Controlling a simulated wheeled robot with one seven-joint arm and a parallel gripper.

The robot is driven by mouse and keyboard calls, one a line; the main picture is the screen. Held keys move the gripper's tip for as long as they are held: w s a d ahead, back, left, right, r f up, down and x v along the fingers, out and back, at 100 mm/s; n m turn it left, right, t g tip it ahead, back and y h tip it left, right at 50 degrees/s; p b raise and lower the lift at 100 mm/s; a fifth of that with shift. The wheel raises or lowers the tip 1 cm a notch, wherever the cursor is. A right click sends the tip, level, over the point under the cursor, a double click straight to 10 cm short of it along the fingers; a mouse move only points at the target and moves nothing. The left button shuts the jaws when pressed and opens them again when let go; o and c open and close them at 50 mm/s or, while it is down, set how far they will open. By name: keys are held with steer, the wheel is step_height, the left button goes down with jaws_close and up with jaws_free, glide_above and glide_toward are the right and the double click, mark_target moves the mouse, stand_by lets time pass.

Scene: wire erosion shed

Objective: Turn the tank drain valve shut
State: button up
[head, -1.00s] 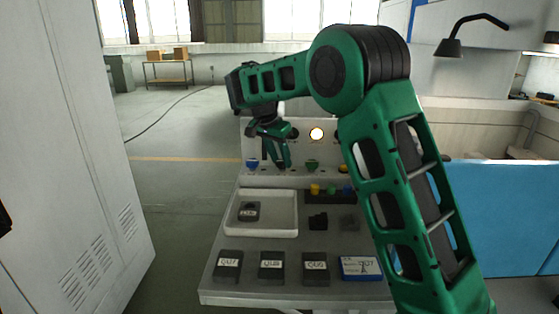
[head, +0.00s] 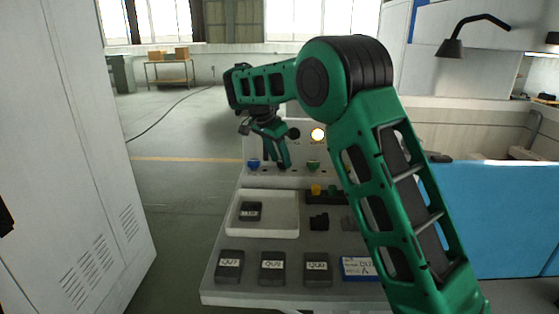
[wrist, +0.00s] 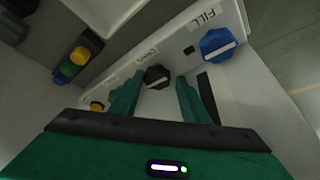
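A row of valve knobs runs along the white panel at the back of the bench. The blue knob (head: 253,164) is left of my gripper (head: 278,162) and the green knob (head: 313,165) is right of it. In the wrist view, the blue knob (wrist: 217,45) is by the label FILL. A black knob (wrist: 156,76) shows between the two green fingers of my gripper (wrist: 158,88), which are apart. I see no clear contact. A small label is beside the black knob, too blurred to read surely. In the head view my gripper mostly hides the black knob.
A lit lamp (head: 318,134) is on the panel above the knobs. A white tray (head: 232,221) with a dark block lies on the bench, with several labelled blocks in front. A coloured-button unit (wrist: 74,63) shows in the wrist view. A grey cabinet (head: 70,150) stands left.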

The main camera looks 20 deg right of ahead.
steer(key=v, duration=1)
steer(key=shift+r, duration=0.3)
steer(key=shift+s+a, duration=0.1)
steer(key=shift+s, duration=0.05)
